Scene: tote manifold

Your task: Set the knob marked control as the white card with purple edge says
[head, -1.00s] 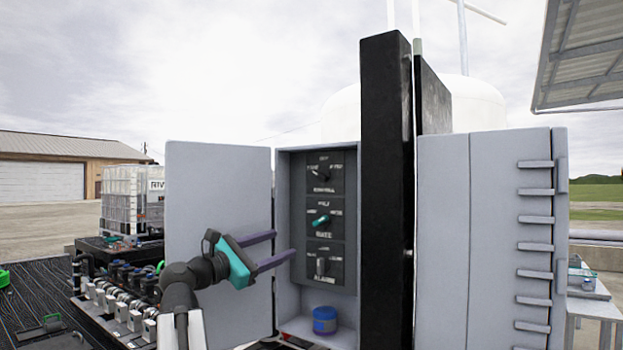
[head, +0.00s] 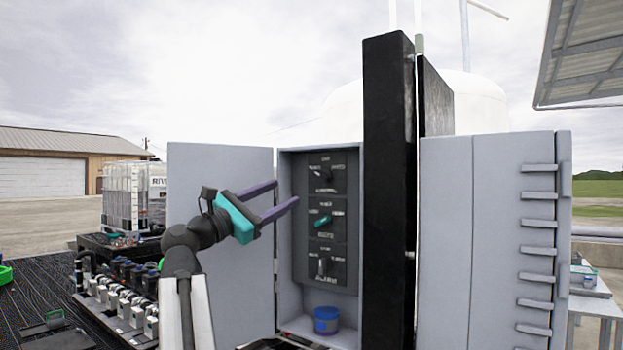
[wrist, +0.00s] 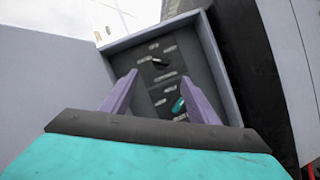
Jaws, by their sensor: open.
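The open grey cabinet (head: 287,243) holds a panel with three knobs, one above another. The top knob (head: 322,174) is black; its label is blurred, possibly "control". It also shows in the wrist view (wrist: 159,62). The middle knob (head: 322,221) is teal, and the bottom knob (head: 322,266) is dark with a light mark. My gripper (head: 287,195) is open and empty, left of and in front of the panel, at a height between the top and middle knobs. In the wrist view its purple fingers (wrist: 160,92) point toward the panel. I see no white card with a purple edge.
A blue jar (head: 326,320) stands on the cabinet floor. The open cabinet door (head: 217,165) is close on the left. A black post (head: 388,190) stands just right of the cabinet. Valves and pipes (head: 120,295) lie at lower left.

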